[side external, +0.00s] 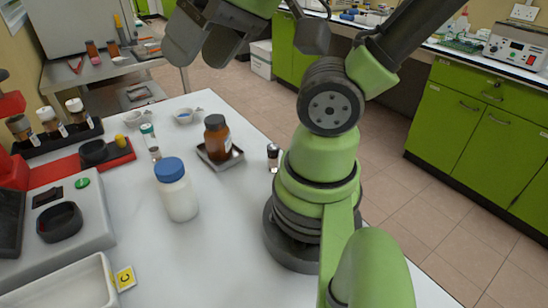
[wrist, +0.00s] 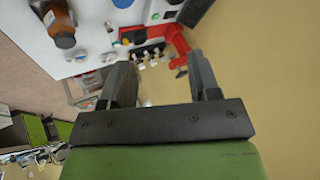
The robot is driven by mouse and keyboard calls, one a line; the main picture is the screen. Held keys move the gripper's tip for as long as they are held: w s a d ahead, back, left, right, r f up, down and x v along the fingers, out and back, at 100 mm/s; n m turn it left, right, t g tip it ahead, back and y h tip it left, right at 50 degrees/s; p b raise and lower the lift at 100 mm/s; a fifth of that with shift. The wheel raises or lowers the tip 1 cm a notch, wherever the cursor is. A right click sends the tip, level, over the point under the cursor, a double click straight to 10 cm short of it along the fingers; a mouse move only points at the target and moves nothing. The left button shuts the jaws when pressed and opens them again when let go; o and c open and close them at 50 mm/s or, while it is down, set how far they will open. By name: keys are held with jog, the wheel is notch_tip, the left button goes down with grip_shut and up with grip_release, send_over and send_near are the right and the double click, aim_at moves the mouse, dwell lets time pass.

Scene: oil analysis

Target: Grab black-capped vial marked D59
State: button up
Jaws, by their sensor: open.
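A small clear vial with a black cap (side external: 273,157) stands upright on the white table close beside my base; its label is too small to read. Another small vial (side external: 155,154) stands near the green-capped bottle. Several vials, including a white-capped one (side external: 75,109), stand in a black rack at the left; I cannot read D59 on any. My gripper (side external: 201,56) is open and empty, high above the table's far edge. In the wrist view its two fingers (wrist: 161,62) are spread apart with nothing between them.
An amber bottle (side external: 217,140) stands on a dark tray. A blue-capped white bottle (side external: 177,192) and a green-capped bottle (side external: 148,135) stand on the table. A grey device (side external: 88,220) and a white tray (side external: 62,285) fill the left. The table's front middle is clear.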

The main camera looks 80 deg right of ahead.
jog(key=shift+o, duration=0.3)
jog(key=m+g+h, duration=0.2)
jog(key=m+g, duration=0.5)
jog(key=m, duration=2.3)
send_near(273, 160)
jog(key=shift+w+d+f, duration=0.1)
jog(key=shift+d+f, duration=0.05)
jog(key=shift+d, duration=0.3)
jog(key=shift+w+d+f, duration=0.1)
jog(key=shift+d+f, duration=0.1)
jog(key=shift+d, duration=0.25)
jog(key=shift+s+f+m, duration=0.2)
jog(key=shift+f+m, duration=0.05)
jog(key=shift+m, duration=0.05)
notch_tip(273, 160, down, 4)
jog(key=shift+r, duration=0.15)
jog(key=shift+w+a+f, duration=0.1)
jog(key=shift+a+f, duration=0.05)
jog(key=shift+f, duration=1.35)
jog(key=shift+w+a+f, duration=0.1)
jog(key=shift+w+f, duration=0.05)
jog(key=shift+f, duration=1.4)
